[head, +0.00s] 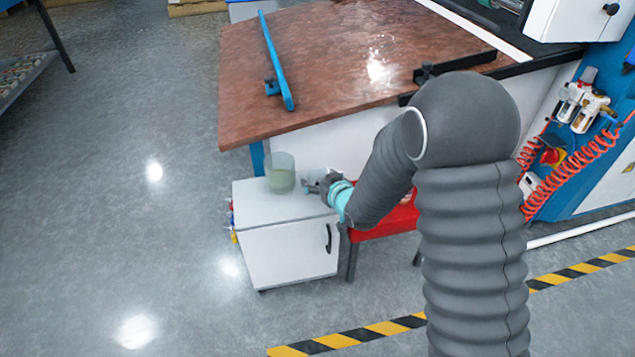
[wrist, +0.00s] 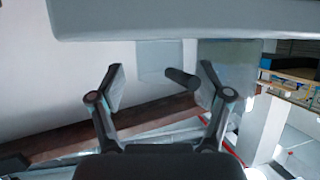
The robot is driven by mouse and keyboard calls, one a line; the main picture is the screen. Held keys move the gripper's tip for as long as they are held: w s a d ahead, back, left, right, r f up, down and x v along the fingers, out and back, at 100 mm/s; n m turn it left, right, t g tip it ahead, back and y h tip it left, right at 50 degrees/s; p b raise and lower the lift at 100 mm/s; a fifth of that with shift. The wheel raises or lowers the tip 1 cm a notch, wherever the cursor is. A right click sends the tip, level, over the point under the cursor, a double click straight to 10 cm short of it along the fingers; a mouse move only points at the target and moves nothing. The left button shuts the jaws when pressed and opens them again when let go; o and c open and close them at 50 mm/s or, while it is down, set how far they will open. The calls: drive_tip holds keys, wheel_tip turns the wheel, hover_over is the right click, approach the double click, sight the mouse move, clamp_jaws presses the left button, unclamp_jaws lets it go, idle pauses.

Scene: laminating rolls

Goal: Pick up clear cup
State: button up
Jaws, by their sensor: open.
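A small clear cup (head: 312,174) stands on the white cabinet top, partly hidden by my gripper (head: 317,186). In the wrist view, which looks upside down, a small see-through shape (wrist: 153,60) that seems to be this cup lies ahead of my open gripper (wrist: 162,82), roughly between the fingertips. A dark stub (wrist: 182,78) shows at its side. The fingers look empty; I cannot tell whether they touch the cup. A larger clear vessel with pale greenish contents (head: 280,176) stands left of it, and also shows in the wrist view (wrist: 236,62).
The white cabinet (head: 290,255) has limited top space, free mainly at the front left. A brown-topped table (head: 330,55) with a blue bar (head: 273,55) rises behind. A red stool (head: 385,222) stands right of the cabinet. Open floor lies left.

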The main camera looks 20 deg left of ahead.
drive_tip(key=shift+x, duration=0.8)
drive_tip(key=shift+c, duration=0.2)
drive_tip(key=c, duration=1.2)
drive_tip(key=shift+r, duration=0.15)
